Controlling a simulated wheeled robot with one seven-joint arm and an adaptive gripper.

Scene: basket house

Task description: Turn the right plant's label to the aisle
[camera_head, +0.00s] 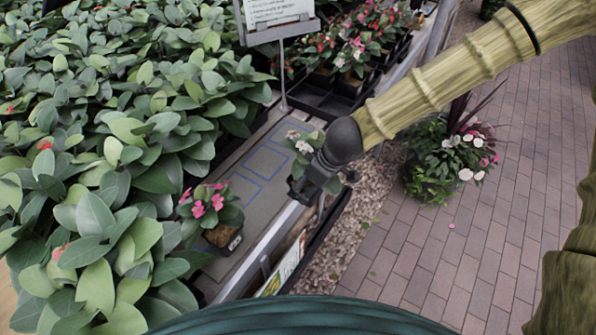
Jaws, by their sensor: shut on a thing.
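The right plant (300,143) has green leaves and small pale flowers. It stands at the bench's aisle edge, partly behind my gripper (308,187), which is shut on it. Its pot and label are hidden by the gripper, so I cannot tell which way the label faces or whether the pot touches the bench.
Blue outlined rectangles (262,163) mark the bench. Dense leafy plants (120,150) crowd its left side. A sign on a post (283,75) and black trays of flowers (335,95) stand behind. Gravel and a brick aisle (440,250) with a potted plant (450,160) lie to the right.

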